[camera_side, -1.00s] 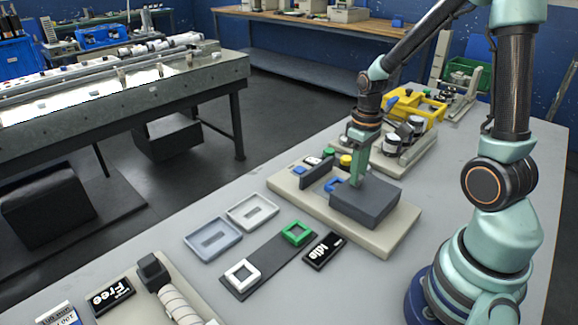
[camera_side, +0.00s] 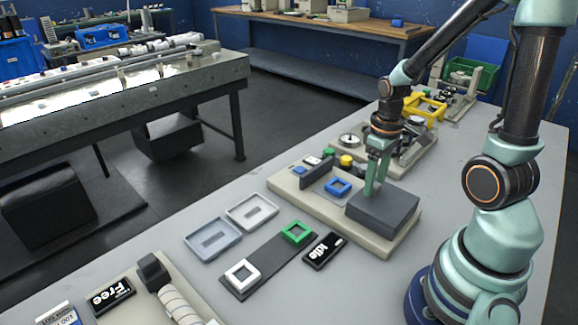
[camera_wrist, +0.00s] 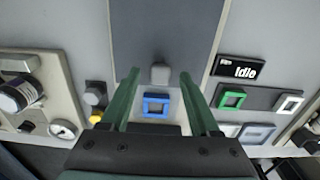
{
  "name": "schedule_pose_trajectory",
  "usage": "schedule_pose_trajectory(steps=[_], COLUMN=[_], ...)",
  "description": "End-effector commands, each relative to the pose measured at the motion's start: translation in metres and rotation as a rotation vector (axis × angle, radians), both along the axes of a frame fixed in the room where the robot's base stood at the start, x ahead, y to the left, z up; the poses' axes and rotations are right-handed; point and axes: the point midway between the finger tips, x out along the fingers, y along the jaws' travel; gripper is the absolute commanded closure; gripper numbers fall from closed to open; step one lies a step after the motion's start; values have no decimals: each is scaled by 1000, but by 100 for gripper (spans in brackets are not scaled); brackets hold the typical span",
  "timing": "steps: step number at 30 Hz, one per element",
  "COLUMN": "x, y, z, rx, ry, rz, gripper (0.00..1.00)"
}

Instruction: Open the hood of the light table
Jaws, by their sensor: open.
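The light table (camera_side: 370,244) is a beige slab with a dark grey block-like hood (camera_side: 383,211) over its right part. A blue square frame (camera_side: 337,187) lies uncovered on the table left of the hood. In the wrist view the hood (camera_wrist: 165,30) fills the top middle, with a small grey knob (camera_wrist: 160,73) at its near edge. My gripper (camera_side: 374,190) is at the hood's left edge. In the wrist view its open fingers (camera_wrist: 160,76) stand on either side of the knob, apart from it; the blue frame (camera_wrist: 156,105) shows between them.
A dark strip with a green frame (camera_side: 297,232) and a white frame (camera_side: 242,273), an "Idle" sign (camera_side: 324,251) and grey trays lie in front. A yellow fixture (camera_side: 425,107) stands behind.

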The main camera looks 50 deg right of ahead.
Motion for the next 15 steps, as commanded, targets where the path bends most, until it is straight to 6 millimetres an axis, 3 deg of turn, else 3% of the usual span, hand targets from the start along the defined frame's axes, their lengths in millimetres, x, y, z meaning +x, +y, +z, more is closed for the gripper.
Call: schedule_pose_trajectory(steps=[8, 15], x=[1, 1], y=[-1, -1], z=[16, 64], rx=[-2, -3], ry=[-4, -7], rz=[-1, 0], gripper=[38, 38])
